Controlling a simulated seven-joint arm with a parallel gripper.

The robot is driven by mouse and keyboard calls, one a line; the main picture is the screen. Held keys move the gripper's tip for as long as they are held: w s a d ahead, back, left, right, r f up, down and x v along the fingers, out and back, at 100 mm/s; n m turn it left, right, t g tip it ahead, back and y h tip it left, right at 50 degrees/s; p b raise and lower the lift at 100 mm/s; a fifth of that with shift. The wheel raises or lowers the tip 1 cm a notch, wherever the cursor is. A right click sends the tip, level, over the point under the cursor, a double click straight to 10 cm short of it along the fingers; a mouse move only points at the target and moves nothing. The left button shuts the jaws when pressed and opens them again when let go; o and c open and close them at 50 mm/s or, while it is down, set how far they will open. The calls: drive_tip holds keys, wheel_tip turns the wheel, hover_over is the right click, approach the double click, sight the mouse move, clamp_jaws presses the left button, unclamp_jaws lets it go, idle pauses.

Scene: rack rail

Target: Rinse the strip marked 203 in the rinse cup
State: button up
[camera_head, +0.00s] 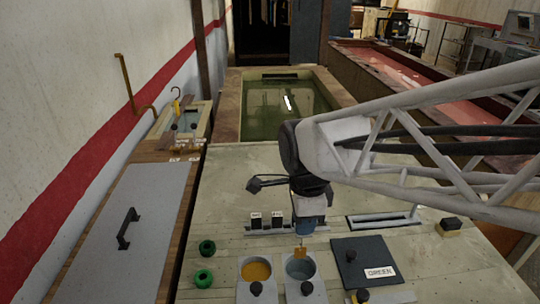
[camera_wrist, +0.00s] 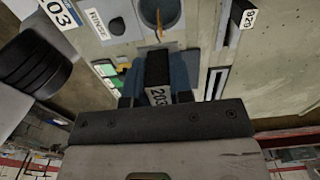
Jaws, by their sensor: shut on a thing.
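My gripper (camera_head: 308,226) is shut on the strip marked 203, whose black head (camera_wrist: 157,70) and white 203 tag show between the blue fingers in the wrist view. In the head view, the strip's orange-tan lower end (camera_head: 301,254) hangs at the far rim of the grey cup with bluish liquid (camera_head: 300,270). In the wrist view, the narrow tip lies across the cup (camera_wrist: 172,8). A label (camera_wrist: 97,24) beside it seems to read RINSE. I cannot tell whether the tip touches the liquid.
A cup of orange liquid (camera_head: 256,270) stands left of the grey one. Two tagged black-headed strips (camera_head: 266,220) stand in a rail behind. A dark plate labelled GREEN (camera_head: 366,262) is at right. Green rings (camera_head: 204,278) lie at left. A green tank (camera_head: 275,105) is behind.

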sight(303, 252)
drive_tip(key=shift+d, duration=0.25)
drive_tip(key=shift+f, duration=0.2)
idle(0.5)
drive_tip(key=shift+f, duration=5)
drive_tip(key=shift+w, duration=0.55)
drive_tip(key=shift+s, duration=0.1)
